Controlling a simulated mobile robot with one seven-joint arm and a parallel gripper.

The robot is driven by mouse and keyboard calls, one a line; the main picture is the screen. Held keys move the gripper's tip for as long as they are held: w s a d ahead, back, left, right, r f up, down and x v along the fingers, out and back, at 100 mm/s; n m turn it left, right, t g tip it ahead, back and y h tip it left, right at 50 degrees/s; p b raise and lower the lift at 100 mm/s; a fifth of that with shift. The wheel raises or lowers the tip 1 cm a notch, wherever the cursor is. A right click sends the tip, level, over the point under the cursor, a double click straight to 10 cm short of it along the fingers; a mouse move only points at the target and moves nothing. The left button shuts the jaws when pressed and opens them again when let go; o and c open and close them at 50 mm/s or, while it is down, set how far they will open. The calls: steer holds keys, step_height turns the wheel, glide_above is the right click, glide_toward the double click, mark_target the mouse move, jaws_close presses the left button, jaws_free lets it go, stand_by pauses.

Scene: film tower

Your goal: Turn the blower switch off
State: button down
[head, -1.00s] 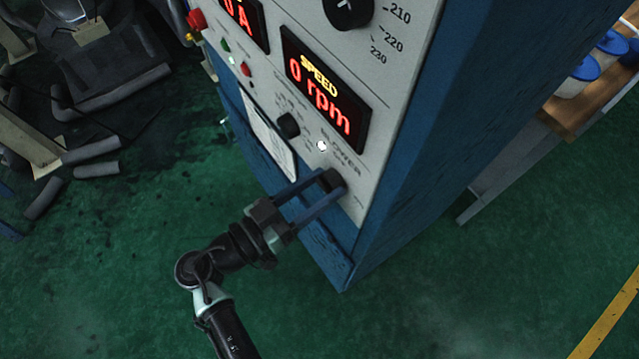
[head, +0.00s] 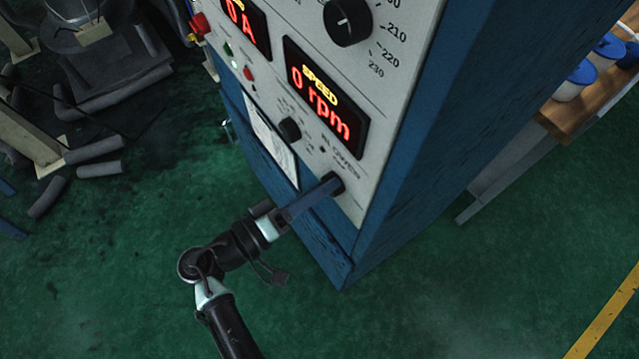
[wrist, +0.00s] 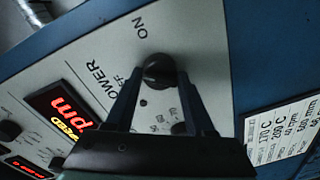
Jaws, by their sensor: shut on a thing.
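The small blower lamp (head: 322,149) above the knob is dark. The knob's pointer cannot be made out.
The blue cabinet (head: 420,130) carries the panel, with a red speed display (head: 325,95) reading 0 rpm and another black knob (head: 289,129) nearby. A wooden bench (head: 570,120) with blue-lidded tubs stands at the right. Green floor is clear in front.

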steer(key=shift+w+r+n+p, duration=0.1)
steer(key=shift+n+p, duration=1.45)
steer(key=shift+n, duration=1.95)
steer(key=shift+c, duration=2.4)
jaws_free()
steer(key=shift+o, duration=1)
steer(key=shift+a, duration=0.1)
steer(key=b+v, duration=0.3)
steer(key=v, duration=1)
